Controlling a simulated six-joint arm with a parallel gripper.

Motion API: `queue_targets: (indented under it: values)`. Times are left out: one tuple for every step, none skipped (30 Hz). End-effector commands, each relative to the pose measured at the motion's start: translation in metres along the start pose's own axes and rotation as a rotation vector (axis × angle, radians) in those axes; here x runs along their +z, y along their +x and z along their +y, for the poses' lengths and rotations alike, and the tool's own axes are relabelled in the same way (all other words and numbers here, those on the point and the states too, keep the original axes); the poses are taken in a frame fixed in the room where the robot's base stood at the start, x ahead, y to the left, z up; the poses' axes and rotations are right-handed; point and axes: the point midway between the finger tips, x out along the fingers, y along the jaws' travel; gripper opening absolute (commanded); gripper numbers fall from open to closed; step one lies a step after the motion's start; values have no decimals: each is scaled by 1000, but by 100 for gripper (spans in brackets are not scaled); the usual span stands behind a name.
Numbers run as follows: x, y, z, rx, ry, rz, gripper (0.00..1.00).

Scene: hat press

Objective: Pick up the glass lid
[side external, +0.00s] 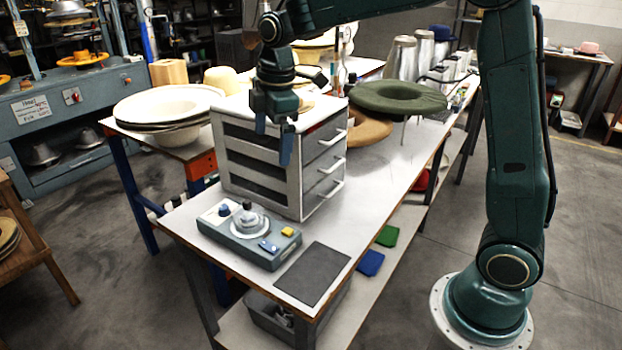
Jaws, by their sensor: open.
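A small grey-blue device (250,240) stands near the front left of the white table. A round, pale, dome-shaped piece with a dark knob (248,222) sits on its top; this looks like the glass lid, though it is too small to tell if it is glass. My gripper (273,143) points down, open and empty, with blue fingertips. In the picture it overlaps the upper part of the drawer cabinet, above and a little right of the lid, and is apart from it.
The grey drawer cabinet (322,170) stands right behind the device, its handles facing right. A dark flat mat (313,273) lies at the front right. A green hat (398,97) and a tan brim (368,128) lie behind. Bare table lies right of the cabinet.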

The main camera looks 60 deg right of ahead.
Motion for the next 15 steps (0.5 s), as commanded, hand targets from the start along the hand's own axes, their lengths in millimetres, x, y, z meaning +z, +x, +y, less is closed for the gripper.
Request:
queue_targets:
  values:
    - [-4, 10, 8, -15, -37, -7, 100]
    - [-6, 16, 13, -21, -62, -10, 100]
    - [-9, 23, 19, -31, -95, -14, 100]
    - [-11, 28, 23, -39, -120, -17, 100]
    - [-13, 34, 28, -46, -145, -19, 100]
    - [-16, 42, 33, -56, -179, -22, 100]
    - [-18, 48, 37, -64, -203, -25, 100]
    - [-20, 54, 41, -71, -228, -26, 100]
    - [-22, 62, 46, -81, -261, -28, 100]
    - [-23, 69, 49, -88, -284, -30, 100]
    - [-25, 75, 53, -96, -307, -31, 100]
    - [-27, 82, 56, -105, -336, -32, 100]
    - [-28, 87, 59, -111, -357, -33, 100]
    - [-29, 93, 61, -118, -375, -34, 100]
    - [-30, 98, 64, -124, -398, -34, 100]
